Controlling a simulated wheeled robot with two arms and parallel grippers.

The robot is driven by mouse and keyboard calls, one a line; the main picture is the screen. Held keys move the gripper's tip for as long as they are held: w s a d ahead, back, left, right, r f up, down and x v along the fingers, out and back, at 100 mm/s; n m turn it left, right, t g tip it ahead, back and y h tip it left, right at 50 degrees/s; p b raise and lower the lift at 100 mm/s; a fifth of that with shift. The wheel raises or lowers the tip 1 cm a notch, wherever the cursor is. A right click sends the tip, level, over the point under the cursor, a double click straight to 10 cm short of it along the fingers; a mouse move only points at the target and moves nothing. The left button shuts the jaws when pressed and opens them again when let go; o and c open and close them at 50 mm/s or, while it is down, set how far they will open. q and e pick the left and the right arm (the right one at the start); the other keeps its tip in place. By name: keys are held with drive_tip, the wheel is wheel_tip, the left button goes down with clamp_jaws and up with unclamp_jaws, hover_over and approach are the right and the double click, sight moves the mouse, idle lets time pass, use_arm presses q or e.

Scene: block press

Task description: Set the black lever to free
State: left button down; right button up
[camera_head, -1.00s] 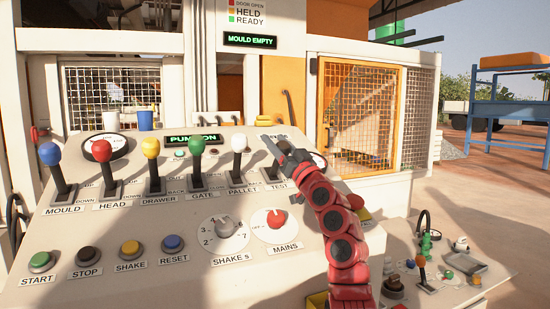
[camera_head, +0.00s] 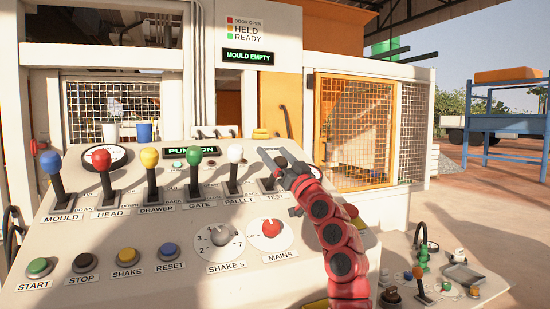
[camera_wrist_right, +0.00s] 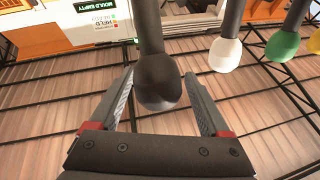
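The black lever (camera_head: 281,161) stands at the right end of the lever row on the sloped panel, above the TEST label. My right gripper (camera_head: 272,159) is at its knob and partly covers it. In the right wrist view, the black knob (camera_wrist_right: 160,84) sits between the two spread fingers of my right gripper (camera_wrist_right: 158,78), with gaps visible on both sides. The "free" mark cannot be made out. My left gripper is not in view.
The white-knobbed PALLET lever (camera_head: 235,155) stands close to the left of my right gripper, then the green GATE lever (camera_head: 194,158). Several more levers continue left. The red MAINS knob (camera_head: 270,229) and SHAKE dial (camera_head: 220,237) lie below. A small side panel (camera_head: 450,270) is at lower right.

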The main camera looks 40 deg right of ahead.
drive_tip(key=shift+w+f, duration=0.2)
drive_tip(key=v, duration=1.7)
drive_tip(key=shift+s+b, duration=0.25)
drive_tip(key=shift+b, duration=0.2)
